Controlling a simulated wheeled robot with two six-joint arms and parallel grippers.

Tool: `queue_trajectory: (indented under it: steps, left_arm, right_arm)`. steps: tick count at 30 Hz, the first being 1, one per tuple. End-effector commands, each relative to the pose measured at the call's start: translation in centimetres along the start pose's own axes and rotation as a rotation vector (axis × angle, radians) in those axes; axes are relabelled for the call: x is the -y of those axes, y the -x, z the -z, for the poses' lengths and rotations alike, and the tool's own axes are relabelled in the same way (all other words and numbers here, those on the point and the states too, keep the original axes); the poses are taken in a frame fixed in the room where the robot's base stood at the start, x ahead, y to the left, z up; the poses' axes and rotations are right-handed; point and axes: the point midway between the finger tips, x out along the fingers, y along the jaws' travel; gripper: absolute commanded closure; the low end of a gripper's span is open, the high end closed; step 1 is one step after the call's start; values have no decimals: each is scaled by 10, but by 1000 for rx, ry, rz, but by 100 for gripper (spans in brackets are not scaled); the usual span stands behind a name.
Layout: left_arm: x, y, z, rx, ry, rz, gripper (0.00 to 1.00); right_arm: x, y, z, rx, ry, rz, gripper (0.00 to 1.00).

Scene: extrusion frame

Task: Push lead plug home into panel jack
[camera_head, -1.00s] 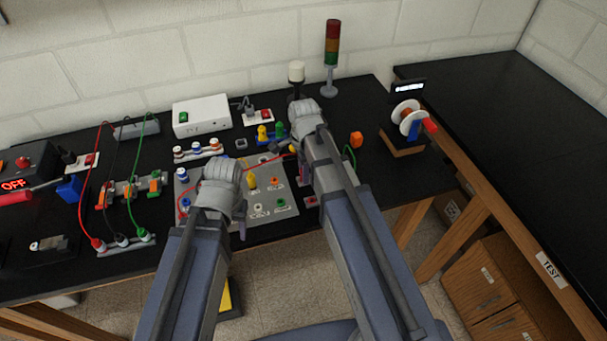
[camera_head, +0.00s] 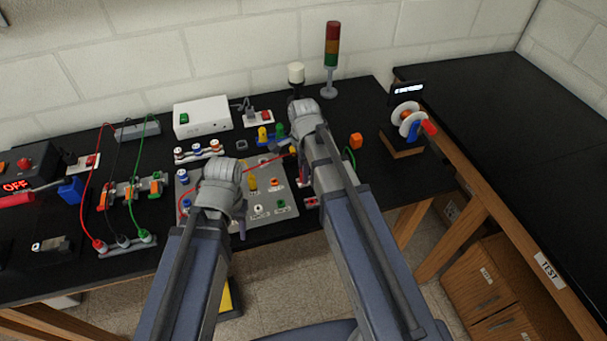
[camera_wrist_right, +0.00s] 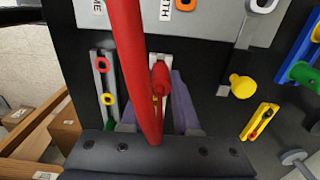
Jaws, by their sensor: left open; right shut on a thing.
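The grey jack panel (camera_head: 240,206) lies on the black bench with several coloured jacks. My right gripper (camera_wrist_right: 158,88) is shut on the red lead plug (camera_wrist_right: 160,74), at the panel's right edge in the head view. The red lead (camera_wrist_right: 133,50) crosses the right wrist view close to the camera; in the head view it runs over the panel towards the right gripper (camera_head: 304,178). The plug looks apart from the panel, over dark bench. Which jack it belongs to cannot be told. My left gripper (camera_head: 241,228) is open near the panel's front, partly hidden by its wrist.
A rack with red, black and green leads (camera_head: 127,243) stands left. A white box (camera_head: 202,117) and a signal tower (camera_head: 331,60) stand at the back. A spool stand (camera_head: 405,140) is at the right. Yellow and green caps (camera_wrist_right: 242,86) show beside the right gripper.

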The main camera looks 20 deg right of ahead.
Motion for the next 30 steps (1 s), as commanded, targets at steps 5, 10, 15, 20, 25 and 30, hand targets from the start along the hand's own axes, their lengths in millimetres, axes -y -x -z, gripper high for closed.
queue_trajectory:
  steps: [5,10,15,20,25,30]
  left_arm:
    - [1,9,0,0,0,0,50]
    - [2,16,-1,0,0,0,50]
    - [2,22,-1,0,0,0,50]
    - [3,28,-2,0,0,0,50]
    - [3,35,-2,0,0,0,50]
    - [4,41,-2,0,0,0,50]
  right_arm:
    - [0,9,0,0,0,0,100]
    - [0,16,0,0,0,0,100]
    - [0,22,0,0,0,0,100]
    - [0,28,0,0,0,0,100]
    - [0,35,0,0,0,0,100]
    - [0,41,0,0,0,0,100]
